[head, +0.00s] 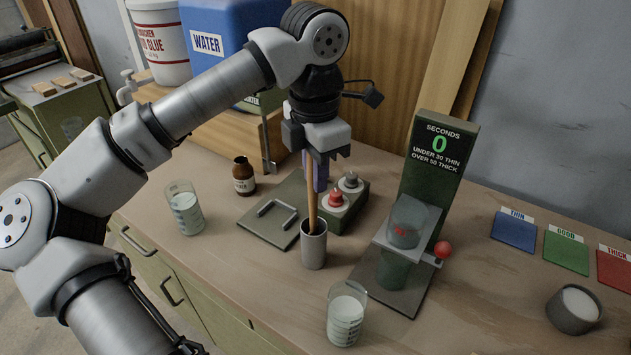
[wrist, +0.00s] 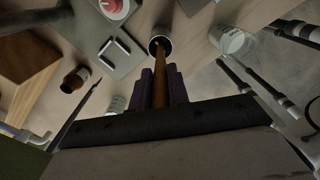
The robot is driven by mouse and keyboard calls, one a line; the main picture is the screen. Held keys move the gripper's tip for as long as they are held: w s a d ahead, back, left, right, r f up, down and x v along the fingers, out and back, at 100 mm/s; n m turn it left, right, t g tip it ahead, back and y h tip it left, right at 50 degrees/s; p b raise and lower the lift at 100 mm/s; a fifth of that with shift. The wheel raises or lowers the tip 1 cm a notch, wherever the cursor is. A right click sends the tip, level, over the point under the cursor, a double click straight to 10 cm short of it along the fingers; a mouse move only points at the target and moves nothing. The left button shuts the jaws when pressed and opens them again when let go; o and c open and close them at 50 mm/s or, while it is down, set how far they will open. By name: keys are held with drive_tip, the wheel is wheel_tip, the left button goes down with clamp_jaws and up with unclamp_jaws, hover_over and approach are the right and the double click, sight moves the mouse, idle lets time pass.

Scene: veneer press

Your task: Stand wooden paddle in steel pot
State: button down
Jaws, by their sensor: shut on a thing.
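The wooden paddle (head: 312,205) is a thin brown stick, held nearly upright. My gripper (head: 317,175) is shut on its upper part, and the purple-grey fingers sit on either side of it. The steel pot (head: 314,252) is a small grey cylinder standing on the bench below my gripper. The paddle's lower end is inside the pot's mouth; whether it touches the bottom is hidden. In the wrist view the paddle (wrist: 165,80) runs from between the fingers (wrist: 163,88) into the round opening of the pot (wrist: 152,44).
Close by are a green base with red and grey buttons (head: 336,199), a plate with a handle (head: 268,222), a brown bottle (head: 243,177) and glass beakers (head: 184,210) (head: 345,315). A timer stand (head: 432,170) rises to the right.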

drive_tip(key=shift+f, duration=1.65)
drive_tip(key=c, duration=1.3)
unclamp_jaws()
drive_tip(key=shift+c, duration=0.2)
wheel_tip(320, 180, up, 12)
drive_tip(key=shift+r+b, duration=0.15)
drive_tip(key=shift+b, duration=0.45)
